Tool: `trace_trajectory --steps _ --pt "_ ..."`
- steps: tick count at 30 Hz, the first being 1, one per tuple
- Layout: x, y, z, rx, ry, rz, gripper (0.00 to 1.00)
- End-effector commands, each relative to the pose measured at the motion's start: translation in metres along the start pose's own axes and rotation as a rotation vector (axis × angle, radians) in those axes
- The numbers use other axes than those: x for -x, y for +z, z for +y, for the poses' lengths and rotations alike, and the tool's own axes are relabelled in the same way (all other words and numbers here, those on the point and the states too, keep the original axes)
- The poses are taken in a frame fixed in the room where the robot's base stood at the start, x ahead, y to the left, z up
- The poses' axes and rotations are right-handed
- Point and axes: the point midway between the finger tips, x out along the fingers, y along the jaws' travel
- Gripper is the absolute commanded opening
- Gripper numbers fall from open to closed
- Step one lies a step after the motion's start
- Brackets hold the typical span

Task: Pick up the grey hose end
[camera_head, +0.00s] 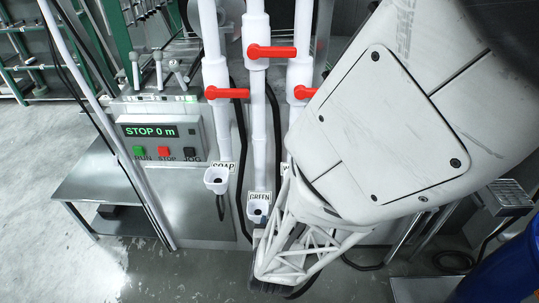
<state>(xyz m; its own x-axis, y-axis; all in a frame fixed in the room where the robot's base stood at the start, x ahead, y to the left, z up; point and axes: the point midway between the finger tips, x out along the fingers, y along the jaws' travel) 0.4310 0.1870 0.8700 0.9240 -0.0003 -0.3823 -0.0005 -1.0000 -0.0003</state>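My gripper (270,286) is at the bottom middle, at the end of a white lattice frame below my large white arm. It points down, and its dark tips are small and seen from above, so I cannot tell whether they are open or shut, or hold anything. I cannot make out a grey hose end for certain; my arm and the lattice hide part of the area. Dark hoses (240,172) run down beside the white pipes, and a dark piece of hose shows near the floor by my gripper.
Red valve handles (272,51) stick out above. A control box (160,139) reads "STOP 0 m". A metal table (105,190) stands left; a blue barrel (505,275) stands lower right. Floor is open at left.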

Motion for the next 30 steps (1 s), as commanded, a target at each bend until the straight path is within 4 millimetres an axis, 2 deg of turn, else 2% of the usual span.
trace_trajectory --steps 3,9,30 --pt "0.012 0.003 0.005 0.000 -0.001 0.000 0.12" --pt "0.022 0.006 0.009 0.000 -0.001 0.000 0.12" --pt "0.024 0.007 0.011 0.000 0.000 0.000 0.12"
